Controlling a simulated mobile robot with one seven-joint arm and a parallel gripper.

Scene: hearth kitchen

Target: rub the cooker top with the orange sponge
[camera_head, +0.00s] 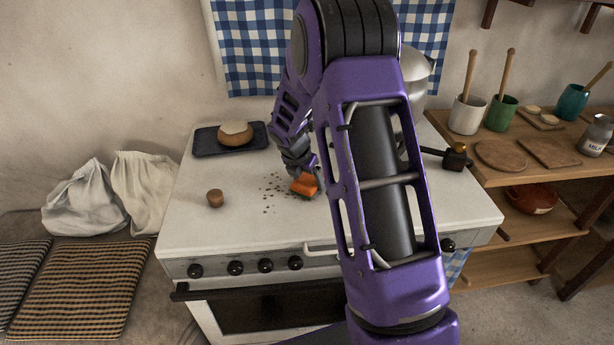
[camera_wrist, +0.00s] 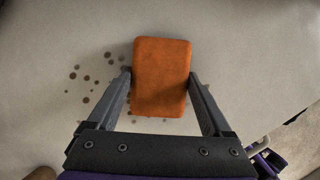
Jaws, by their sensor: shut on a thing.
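The orange sponge (camera_head: 305,185) is held between the fingers of my gripper (camera_head: 303,174), low over the white cooker top (camera_head: 240,220). I cannot tell whether the sponge touches the surface. In the wrist view the sponge (camera_wrist: 161,77) sits between the two dark fingers of my gripper (camera_wrist: 161,90). Dark spots (camera_head: 272,188) lie on the cooker top just left of the sponge. They also show in the wrist view (camera_wrist: 86,78) to the left of the sponge and below it. My arm hides part of the cooker top's right side.
A small brown round object (camera_head: 215,198) stands left of the spots. A dark tray (camera_head: 206,142) with a round brown pot (camera_head: 235,134) is at the back left. A metal kettle (camera_head: 415,75) stands behind my arm. A dark-handled item (camera_head: 456,157) is at the right edge.

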